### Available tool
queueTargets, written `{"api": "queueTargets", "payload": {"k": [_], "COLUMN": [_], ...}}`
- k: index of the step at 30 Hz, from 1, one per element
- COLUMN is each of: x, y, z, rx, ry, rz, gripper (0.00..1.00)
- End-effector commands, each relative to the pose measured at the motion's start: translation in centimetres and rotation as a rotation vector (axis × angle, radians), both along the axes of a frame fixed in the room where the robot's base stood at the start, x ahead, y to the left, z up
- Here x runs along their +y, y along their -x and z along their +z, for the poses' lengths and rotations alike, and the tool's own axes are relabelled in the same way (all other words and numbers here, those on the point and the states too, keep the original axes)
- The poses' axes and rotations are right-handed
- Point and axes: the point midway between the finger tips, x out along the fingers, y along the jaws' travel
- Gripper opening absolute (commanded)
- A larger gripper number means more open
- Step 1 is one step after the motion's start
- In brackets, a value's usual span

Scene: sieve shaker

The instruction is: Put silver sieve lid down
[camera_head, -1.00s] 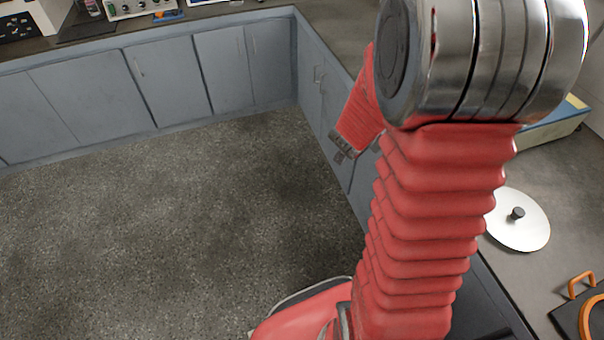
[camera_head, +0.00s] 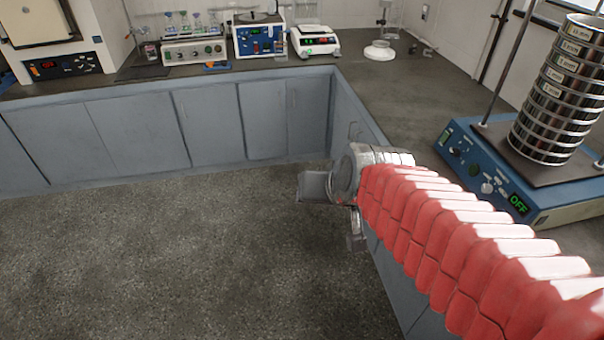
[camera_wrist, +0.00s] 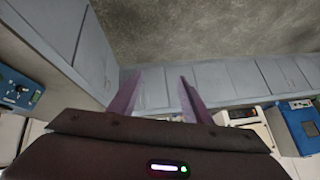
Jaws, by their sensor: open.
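The silver sieve lid is not in view in either current frame. My gripper is at the end of the red-sleeved arm, partly seen in the head view over the floor beside the right-hand cabinets. In the wrist view my gripper (camera_wrist: 160,84) has two purple-looking fingers standing apart with nothing between them. The sieve stack (camera_head: 560,92) stands upright on the blue sieve shaker (camera_head: 467,152) on the right counter, well away from my gripper. The shaker display reads OFF.
The right counter (camera_head: 405,98) has bare room left of the shaker. A white balance (camera_head: 314,40) and a blue instrument (camera_head: 259,40) stand on the back counter. Grey cabinets (camera_head: 135,135) line the open floor (camera_head: 190,250). My arm covers the lower right.

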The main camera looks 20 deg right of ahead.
Motion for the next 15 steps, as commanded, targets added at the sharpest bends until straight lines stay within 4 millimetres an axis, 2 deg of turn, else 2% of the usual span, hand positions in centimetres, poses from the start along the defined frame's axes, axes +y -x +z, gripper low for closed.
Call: {"api": "queueTargets", "payload": {"k": [3, 9, 12, 15], "x": [1.2, 1.5, 1.4, 1.3], "y": [3.5, 8.7, 10.2, 10.7], "z": [0.8, 1.2, 1.3, 1.3], "rx": [0.05, 0.138, 0.164, 0.176], "ry": [0.057, 0.151, 0.179, 0.19], "rz": [0.086, 0.183, 0.203, 0.21], "gripper": [0.44, 0.44, 0.44, 0.44]}}
